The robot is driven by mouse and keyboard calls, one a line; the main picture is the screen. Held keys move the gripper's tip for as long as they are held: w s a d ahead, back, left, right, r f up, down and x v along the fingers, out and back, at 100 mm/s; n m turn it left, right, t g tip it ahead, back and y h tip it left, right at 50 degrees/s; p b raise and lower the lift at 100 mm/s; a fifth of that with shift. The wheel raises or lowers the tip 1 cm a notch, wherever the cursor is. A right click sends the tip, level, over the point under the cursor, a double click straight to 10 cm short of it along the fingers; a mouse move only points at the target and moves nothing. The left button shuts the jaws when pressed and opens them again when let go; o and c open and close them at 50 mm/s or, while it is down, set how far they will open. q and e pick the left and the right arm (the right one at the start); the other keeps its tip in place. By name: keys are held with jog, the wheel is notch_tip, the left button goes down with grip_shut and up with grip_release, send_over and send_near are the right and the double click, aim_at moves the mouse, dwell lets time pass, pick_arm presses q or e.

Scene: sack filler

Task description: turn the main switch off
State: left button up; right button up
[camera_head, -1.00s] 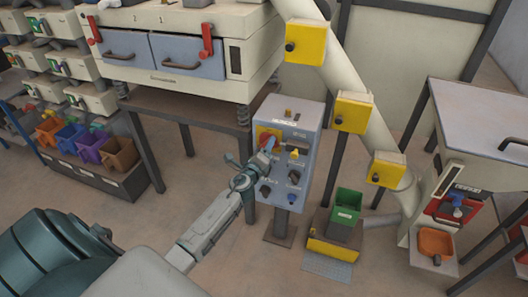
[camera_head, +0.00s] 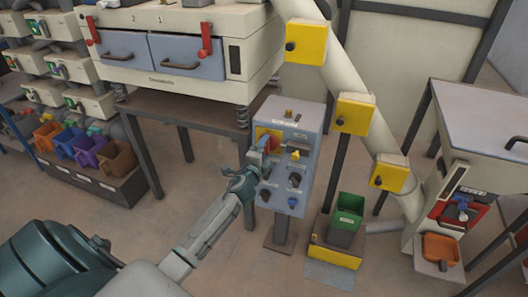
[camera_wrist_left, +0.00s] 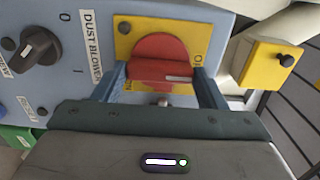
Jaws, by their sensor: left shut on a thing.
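The main switch is a red rotary knob (camera_head: 273,146) on a yellow plate, at the upper left of the grey control box (camera_head: 297,140). It also shows in the left wrist view (camera_wrist_left: 160,58), with its grip bar lying nearly level in the picture and a pale mark at its right end. My left gripper (camera_head: 263,150) is at the front of the box. In the left wrist view its blue fingers (camera_wrist_left: 162,78) stand on either side of the knob's bar, shut on it. Part of the plate's lettering is hidden. My right gripper is out of view.
Other dark knobs sit below on the box; one (camera_wrist_left: 36,48) is by the "DUST BLOWER" label. Yellow boxes (camera_head: 354,113) line the slanted pipe. A sieve machine (camera_head: 180,50) stands behind left.

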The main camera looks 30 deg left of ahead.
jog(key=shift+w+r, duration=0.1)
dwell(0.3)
pick_arm(q)
jog(key=o, duration=1)
jog(key=shift+b+v, duration=0.8)
jog(key=shift+v, duration=4.65)
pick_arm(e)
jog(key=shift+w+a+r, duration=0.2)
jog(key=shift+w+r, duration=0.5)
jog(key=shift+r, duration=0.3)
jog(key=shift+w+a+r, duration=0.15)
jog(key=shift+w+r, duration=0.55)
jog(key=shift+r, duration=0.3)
